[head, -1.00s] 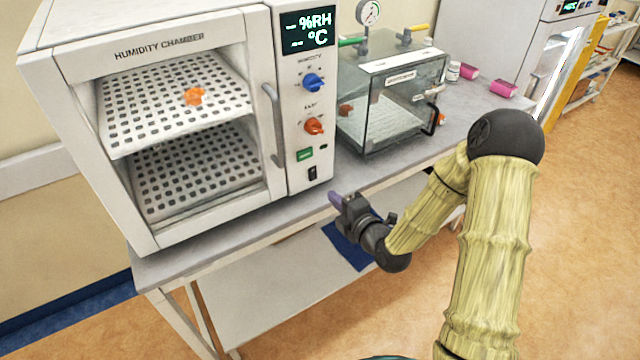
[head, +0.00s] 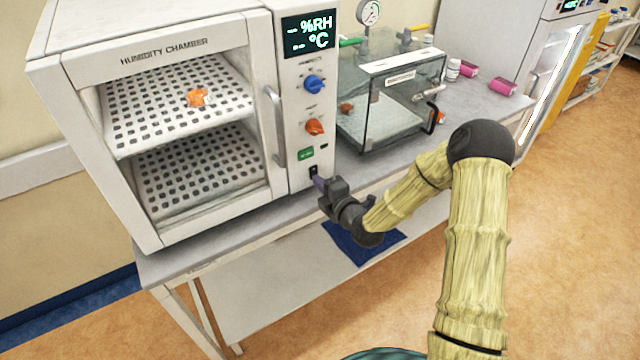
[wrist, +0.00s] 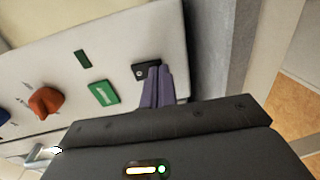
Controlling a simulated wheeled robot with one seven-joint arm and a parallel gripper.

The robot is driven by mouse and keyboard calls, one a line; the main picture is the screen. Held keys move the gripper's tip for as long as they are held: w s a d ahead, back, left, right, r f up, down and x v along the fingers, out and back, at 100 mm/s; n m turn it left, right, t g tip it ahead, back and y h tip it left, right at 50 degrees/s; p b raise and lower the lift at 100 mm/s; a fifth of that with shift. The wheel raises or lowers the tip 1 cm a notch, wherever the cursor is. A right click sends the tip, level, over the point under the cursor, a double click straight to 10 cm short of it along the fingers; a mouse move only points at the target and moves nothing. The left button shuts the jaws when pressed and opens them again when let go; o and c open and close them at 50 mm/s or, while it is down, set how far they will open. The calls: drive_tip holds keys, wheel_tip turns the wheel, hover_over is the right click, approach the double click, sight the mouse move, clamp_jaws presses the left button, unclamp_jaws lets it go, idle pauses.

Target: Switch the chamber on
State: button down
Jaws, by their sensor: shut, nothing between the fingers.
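The white humidity chamber (head: 165,75) stands on the bench at the left, with its control panel on the right side. Its display (head: 308,33) shows dashes before %RH and °C. Near the panel's bottom is a black rocker switch (head: 313,171), below a green button (head: 306,154). In the wrist view the switch (wrist: 146,68) lies just beyond the purple fingertips, partly covered by them, and the green button (wrist: 104,93) is beside it. My gripper (head: 318,182) is shut and empty, its tips at or very near the switch; I cannot tell whether they touch.
A blue knob (head: 313,84) and an orange knob (head: 315,126) sit higher on the panel. The chamber's door handle (head: 276,125) stands out left of the panel. A clear glass box (head: 400,105) stands to the right on the bench. The floor in front is open.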

drive_tip(key=shift+f+b, duration=0.2)
drive_tip(key=shift+b, duration=0.1)
drive_tip(key=shift+w+f+b, duration=0.1)
drive_tip(key=shift+w+b, duration=0.05)
drive_tip(key=shift+b, duration=0.3)
drive_tip(key=shift+a+r, duration=0.1)
drive_tip(key=shift+r, duration=0.15)
drive_tip(key=shift+s+f, duration=0.2)
drive_tip(key=f+b+v, duration=0.1)
drive_tip(key=b+v, duration=0.1)
drive_tip(key=v, duration=0.4)
drive_tip(key=f+b+v, duration=0.2)
drive_tip(key=v, duration=0.5)
drive_tip(key=shift+s+d+b, duration=0.25)
drive_tip(key=shift+d+b, duration=0.1)
drive_tip(key=shift+b, duration=0.05)
drive_tip(key=shift+w, duration=0.25)
